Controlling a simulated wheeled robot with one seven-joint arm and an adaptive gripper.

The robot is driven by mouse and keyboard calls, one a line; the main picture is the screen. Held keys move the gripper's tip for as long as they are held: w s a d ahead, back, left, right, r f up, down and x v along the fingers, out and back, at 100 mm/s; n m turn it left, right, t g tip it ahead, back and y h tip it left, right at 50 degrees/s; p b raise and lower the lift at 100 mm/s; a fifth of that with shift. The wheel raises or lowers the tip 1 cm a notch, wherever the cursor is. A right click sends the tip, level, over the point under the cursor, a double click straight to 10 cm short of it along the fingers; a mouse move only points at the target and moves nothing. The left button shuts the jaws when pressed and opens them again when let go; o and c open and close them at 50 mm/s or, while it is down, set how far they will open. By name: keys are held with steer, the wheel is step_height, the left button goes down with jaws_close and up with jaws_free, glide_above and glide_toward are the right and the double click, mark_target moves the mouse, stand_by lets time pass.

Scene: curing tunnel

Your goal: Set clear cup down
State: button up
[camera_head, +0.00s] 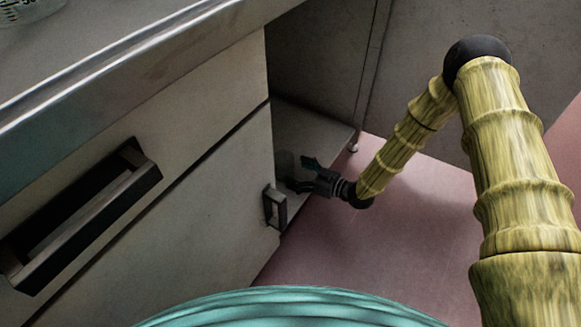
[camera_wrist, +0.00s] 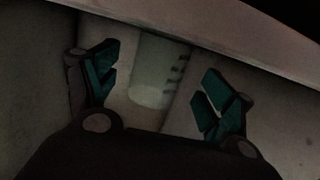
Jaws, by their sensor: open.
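The clear cup (camera_wrist: 156,72) is see-through, with dark marks down one side. In the wrist view it is between the two teal-padded fingers of my gripper (camera_wrist: 160,68), with a visible gap on each side. In the head view, my gripper (camera_head: 306,174) is inside the open lower cabinet, just above its floor (camera_head: 318,138). The cup (camera_head: 284,164) shows faintly there beside the fingers, partly hidden by the cabinet front. The cup seems to stand on the cabinet floor, but its contact is dim. My gripper is open.
A cabinet front with a small handle (camera_head: 275,208) is close to the left of my gripper. A drawer with a long handle (camera_head: 80,215) and a metal counter edge (camera_head: 110,70) are further left. Another clear marked container (camera_head: 25,12) stands on the counter. Pink floor (camera_head: 350,245) is open.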

steer(key=p+v, duration=0.3)
steer(key=v, duration=0.5)
steer(key=shift+s, duration=0.1)
steer(key=s+d+f+m+g+h, duration=0.2)
steer(key=s+f+m+h, duration=0.2)
steer(key=s, duration=0.4)
steer(key=s+d+f+m+g+h, duration=0.1)
steer(key=s+f+m+h, duration=0.3)
steer(key=s, duration=0.4)
steer(key=s+d+m+g+h, duration=0.2)
steer(key=s+d+h, duration=0.1)
steer(key=s, duration=0.7)
steer(key=s+d+r+m+g+h, duration=0.1)
steer(key=s+d+m+g+h, duration=0.1)
steer(key=s+d, duration=0.4)
steer(key=s+g, duration=0.1)
steer(key=s, duration=0.4)
steer(key=shift+d+r+g+h, duration=0.3)
steer(key=shift+r+h, duration=0.05)
steer(key=shift+h, duration=0.05)
steer(key=shift+s, duration=0.1)
